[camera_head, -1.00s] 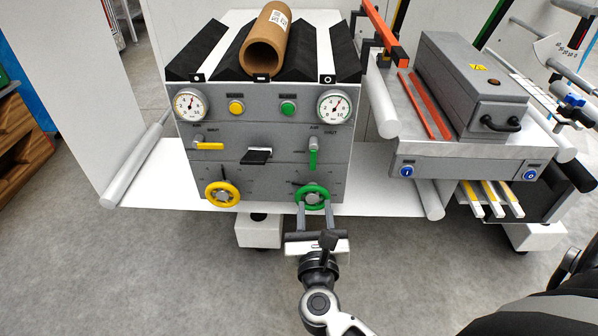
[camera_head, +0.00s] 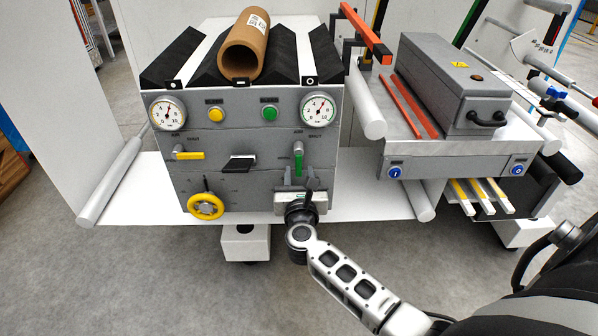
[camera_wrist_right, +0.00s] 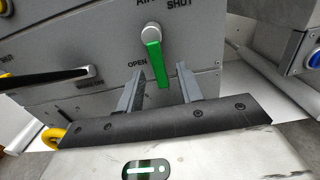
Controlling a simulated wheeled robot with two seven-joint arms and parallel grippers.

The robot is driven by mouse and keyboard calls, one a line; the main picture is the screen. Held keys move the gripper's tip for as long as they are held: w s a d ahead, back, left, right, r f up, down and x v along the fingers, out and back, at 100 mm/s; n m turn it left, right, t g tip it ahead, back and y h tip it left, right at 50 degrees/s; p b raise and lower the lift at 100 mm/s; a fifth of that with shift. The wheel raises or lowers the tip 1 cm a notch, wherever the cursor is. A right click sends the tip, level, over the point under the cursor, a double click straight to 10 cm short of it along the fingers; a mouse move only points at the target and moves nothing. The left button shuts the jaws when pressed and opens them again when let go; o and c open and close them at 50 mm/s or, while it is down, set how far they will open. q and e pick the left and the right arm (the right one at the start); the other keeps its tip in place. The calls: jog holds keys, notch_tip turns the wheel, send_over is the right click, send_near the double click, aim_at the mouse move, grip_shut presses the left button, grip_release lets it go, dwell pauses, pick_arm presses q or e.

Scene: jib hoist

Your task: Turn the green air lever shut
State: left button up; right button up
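The green air lever (camera_head: 298,160) is on the right side of the grey panel (camera_head: 225,180), below a round gauge. In the right wrist view the green lever (camera_wrist_right: 154,60) hangs down from its pivot, its lower end close to the word OPEN; SHUT is printed up to its right. My right gripper (camera_head: 294,180) is just below the lever in the head view. In the right wrist view its two fingers (camera_wrist_right: 160,74) are apart, one on each side of the lever's lower end, with gaps visible. My left gripper is in neither view.
A yellow lever (camera_head: 188,155) and yellow handwheel (camera_head: 206,206) are on the panel's left. A black handle (camera_head: 240,163) sits between the levers. A cardboard tube (camera_head: 245,45) lies on top. A grey machine (camera_head: 455,85) stands to the right.

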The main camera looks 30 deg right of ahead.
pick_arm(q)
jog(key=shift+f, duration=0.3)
pick_arm(e)
jog(key=shift+x, duration=0.9)
jog(key=shift+c, duration=0.3)
grip_shut()
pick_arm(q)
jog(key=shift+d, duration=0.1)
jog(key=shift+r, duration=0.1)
